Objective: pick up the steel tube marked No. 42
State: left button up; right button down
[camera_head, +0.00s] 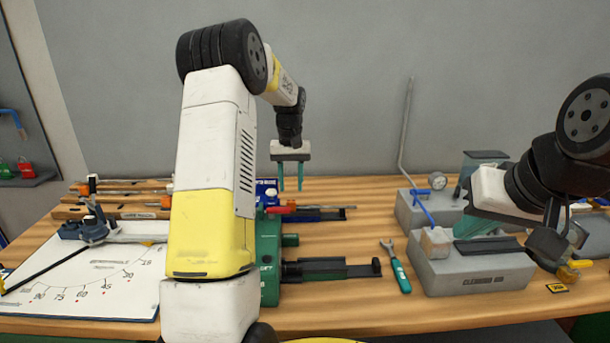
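Several thin rods or tubes lie on wooden racks (110,212) at the back left; their marks are too small to read, so I cannot tell which is the steel tube No. 42. My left arm hides part of that area. My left gripper (290,178) points down above the back of the bench, to the right of the racks, with its two teal fingers apart and nothing between them. My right gripper (482,226) is low over a grey block at the right; its fingers are partly hidden, and I cannot tell whether it holds anything.
A white angle board (85,285) with a black rod is at left. A green device (270,270) with a dark rail (330,270) stands mid-bench, partly behind my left arm. A green-handled wrench (400,275) lies near the grey block (470,274). A bent grey pipe (405,130) rises behind.

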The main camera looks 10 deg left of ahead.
aim_at(291, 201)
pick_arm(q)
jog(key=shift+f, duration=2.6)
grip_shut()
